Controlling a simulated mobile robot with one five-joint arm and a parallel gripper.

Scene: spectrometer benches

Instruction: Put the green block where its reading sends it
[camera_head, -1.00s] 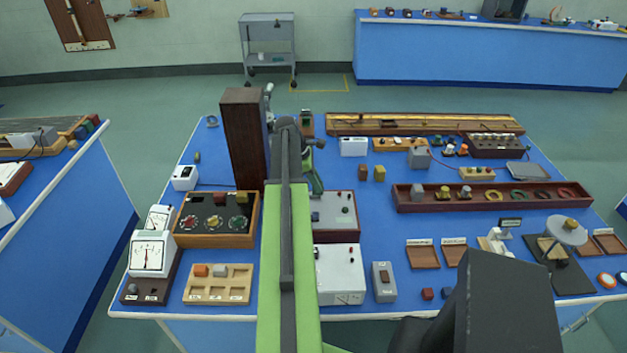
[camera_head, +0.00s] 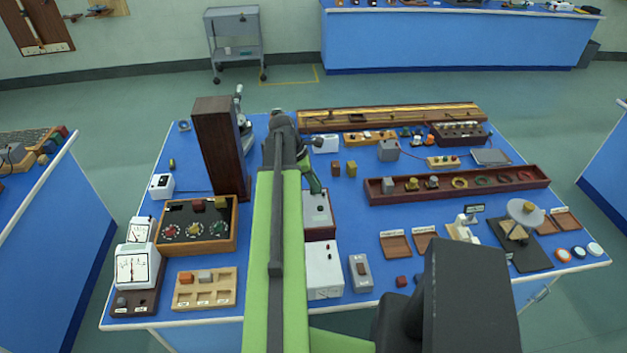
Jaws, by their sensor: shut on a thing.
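My arm reaches forward over the blue bench. My gripper (camera_head: 312,178) is beyond the dark wrist, low over the bench near a grey-topped instrument box (camera_head: 317,208). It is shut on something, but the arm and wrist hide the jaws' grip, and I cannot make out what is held. I cannot pick out the green block for certain. A white dial meter (camera_head: 136,268) stands at the front left. A labelled wooden sorting tray (camera_head: 187,290) holds an orange block and a grey block. Small labelled brown trays (camera_head: 396,246) lie right of centre.
A tall dark wooden column (camera_head: 218,145) and a dial box (camera_head: 235,243) stand left of my arm. A long dark rack (camera_head: 460,190) lies to the right. A pan balance (camera_head: 526,212) stands on the right. Floor is clear left of the bench.

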